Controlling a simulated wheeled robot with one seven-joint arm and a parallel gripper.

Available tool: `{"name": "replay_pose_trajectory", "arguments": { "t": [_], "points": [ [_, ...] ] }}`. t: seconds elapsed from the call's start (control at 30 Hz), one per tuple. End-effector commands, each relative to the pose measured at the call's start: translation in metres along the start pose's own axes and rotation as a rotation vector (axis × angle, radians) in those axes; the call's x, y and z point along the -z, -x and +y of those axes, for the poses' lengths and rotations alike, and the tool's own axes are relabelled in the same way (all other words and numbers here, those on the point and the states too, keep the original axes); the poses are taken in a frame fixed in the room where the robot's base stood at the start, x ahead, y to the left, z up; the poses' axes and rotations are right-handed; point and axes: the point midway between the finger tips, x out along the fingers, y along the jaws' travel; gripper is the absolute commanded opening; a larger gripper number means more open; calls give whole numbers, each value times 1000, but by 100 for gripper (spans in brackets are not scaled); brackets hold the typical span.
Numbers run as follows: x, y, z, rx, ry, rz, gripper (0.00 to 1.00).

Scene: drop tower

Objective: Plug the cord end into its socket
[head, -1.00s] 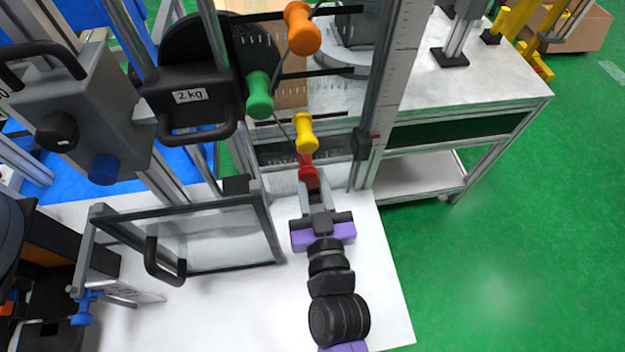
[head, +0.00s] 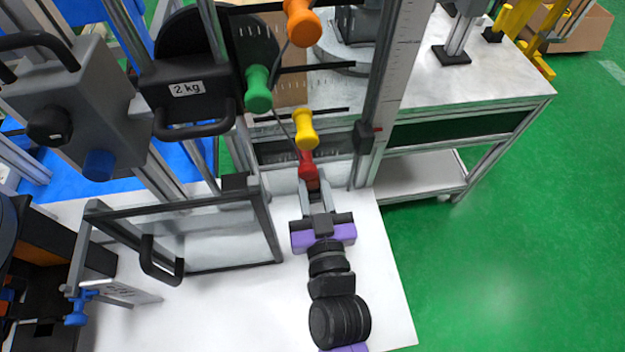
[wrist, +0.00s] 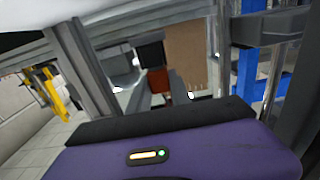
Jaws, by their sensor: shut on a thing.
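The red cord end (head: 308,168) is held between the fingers of my gripper (head: 311,186), which is shut on it. It stands upright, just below the yellow spool-shaped peg (head: 306,129). A thin dark cord (head: 281,120) rises from it past the green peg (head: 258,88) toward the orange peg (head: 301,22). In the wrist view, the orange-red end (wrist: 158,80) shows between the fingers, partly hidden by the gripper body. I cannot make out the socket in either view.
A ruled vertical post (head: 393,85) stands close right of the pegs. Left are a black 2 kg block (head: 188,90), a framed clear door (head: 205,236) with a black handle, and a grey box with knobs (head: 75,105). The white tabletop (head: 230,310) is clear near my arm.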

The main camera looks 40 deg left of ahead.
Motion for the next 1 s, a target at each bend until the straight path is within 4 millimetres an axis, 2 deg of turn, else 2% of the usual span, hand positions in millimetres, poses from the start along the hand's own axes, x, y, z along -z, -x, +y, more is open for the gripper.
{"name": "replay_pose_trajectory", "arguments": {
  "t": [0.73, 0.77, 0.8, 0.9, 1.0],
  "points": [
    [-8, 0, 0, -1, 0, -3, 0],
    [-8, 0, 0, -1, 0, -3, 26],
    [-7, 0, 0, 0, 0, -3, 34],
    [-7, 0, 0, -1, 0, -2, 50],
    [-6, 0, 0, 0, 0, -2, 50]
  ]
}}
